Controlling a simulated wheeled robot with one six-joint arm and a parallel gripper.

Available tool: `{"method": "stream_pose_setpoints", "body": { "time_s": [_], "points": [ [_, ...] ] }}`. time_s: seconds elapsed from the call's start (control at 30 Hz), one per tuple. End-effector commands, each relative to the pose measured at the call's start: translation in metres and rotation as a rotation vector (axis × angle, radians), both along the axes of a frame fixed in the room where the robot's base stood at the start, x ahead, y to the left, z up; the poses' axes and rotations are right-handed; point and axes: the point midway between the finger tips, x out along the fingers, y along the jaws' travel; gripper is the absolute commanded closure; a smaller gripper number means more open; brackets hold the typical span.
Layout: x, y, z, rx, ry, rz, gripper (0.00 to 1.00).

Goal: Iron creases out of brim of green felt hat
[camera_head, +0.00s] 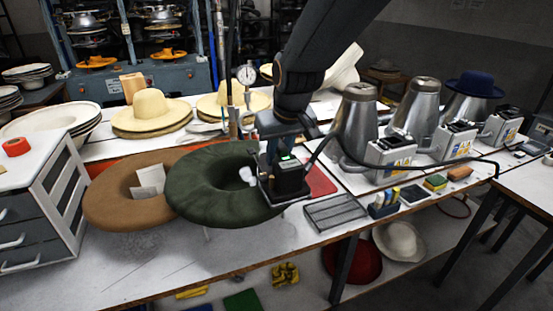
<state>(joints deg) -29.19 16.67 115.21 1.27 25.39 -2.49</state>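The green felt hat (205,187) lies on the white table with its wide, dark brim forming a rounded ring around a hollow middle. A small white object (247,174) shows at the right of that hollow. My arm comes down from the top right. My gripper (284,158) appears shut on a dark, boxy iron (289,182) with a flat base and a small green light. The iron is at the right edge of the brim and overlaps it in the picture; I cannot tell whether it touches the felt. The fingertips are mostly hidden.
A brown felt hat (110,206) sits against the green one on the left. A wire rack (335,212) and a red pad (320,180) lie to the right. A black cable (420,163) crosses the table. Metal steamers (357,125) stand behind. The front table strip is clear.

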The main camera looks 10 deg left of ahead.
Motion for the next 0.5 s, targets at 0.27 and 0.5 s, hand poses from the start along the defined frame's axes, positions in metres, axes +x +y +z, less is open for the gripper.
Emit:
{"method": "stream_pose_setpoints", "body": {
  "time_s": [0.27,0.5],
  "points": [
    [0.001,0.000,0.017,0.001,-0.002,-0.001,1.00],
    [0.001,-0.001,0.029,0.002,-0.002,-0.003,1.00]
  ]
}}
